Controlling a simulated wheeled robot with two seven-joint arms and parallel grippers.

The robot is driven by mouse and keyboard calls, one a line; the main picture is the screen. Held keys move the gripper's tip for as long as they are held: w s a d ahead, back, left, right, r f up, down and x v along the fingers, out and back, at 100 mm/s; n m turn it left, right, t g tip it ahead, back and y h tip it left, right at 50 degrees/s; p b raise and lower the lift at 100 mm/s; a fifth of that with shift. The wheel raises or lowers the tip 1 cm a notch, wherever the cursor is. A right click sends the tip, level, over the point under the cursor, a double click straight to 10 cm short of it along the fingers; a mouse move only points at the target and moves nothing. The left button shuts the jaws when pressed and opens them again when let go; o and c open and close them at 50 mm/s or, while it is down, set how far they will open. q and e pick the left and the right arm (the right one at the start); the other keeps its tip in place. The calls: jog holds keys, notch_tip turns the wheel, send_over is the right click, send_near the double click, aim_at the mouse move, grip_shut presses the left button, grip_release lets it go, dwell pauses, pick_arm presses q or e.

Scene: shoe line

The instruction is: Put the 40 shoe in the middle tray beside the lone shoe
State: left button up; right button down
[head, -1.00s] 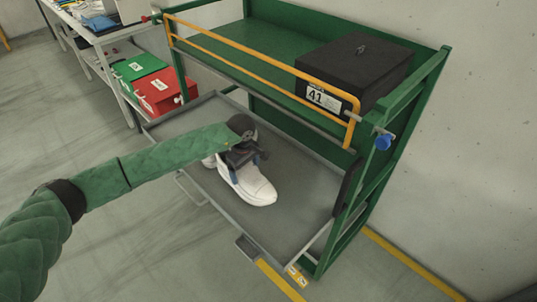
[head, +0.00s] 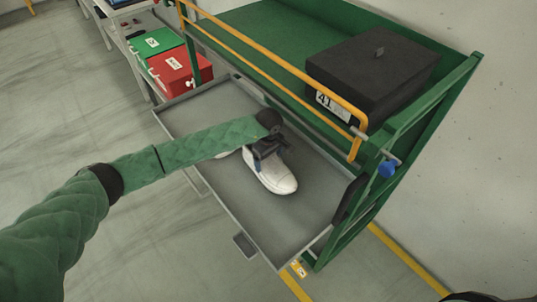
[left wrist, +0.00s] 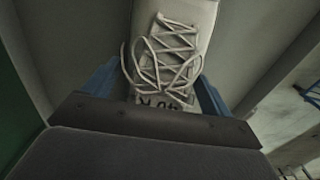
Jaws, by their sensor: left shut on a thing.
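My left gripper (head: 268,158) is shut on a white lace-up shoe (head: 276,178), over the grey pulled-out tray (head: 210,108) of the green rack. In the left wrist view the shoe (left wrist: 178,45) sits between the blue fingers, with its laces and dark print on the tongue, which I cannot read fully. The toe points to the lower right in the head view. I cannot tell whether the sole touches the tray. Another bit of white (head: 224,154) shows by my forearm, perhaps a second shoe mostly hidden by it.
A black box (head: 370,70) marked 41 stands on the rack's upper green shelf (head: 270,35), behind a yellow rail (head: 275,75). Green (head: 155,42) and red (head: 180,70) boxes stand at the upper left. The tray's front right is clear.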

pick_arm(q)
jog(key=shift+f, duration=0.2)
jog(key=shift+s+a+r, duration=0.1)
jog(key=shift+s+r, duration=0.1)
jog(key=shift+w+f, duration=0.15)
jog(key=shift+f, duration=0.05)
jog(key=o, duration=1.4)
jog(key=shift+o, duration=0.2)
jog(key=shift+r, duration=0.15)
pick_arm(e)
jog(key=shift+d+r, duration=0.1)
jog(key=shift+r, duration=0.1)
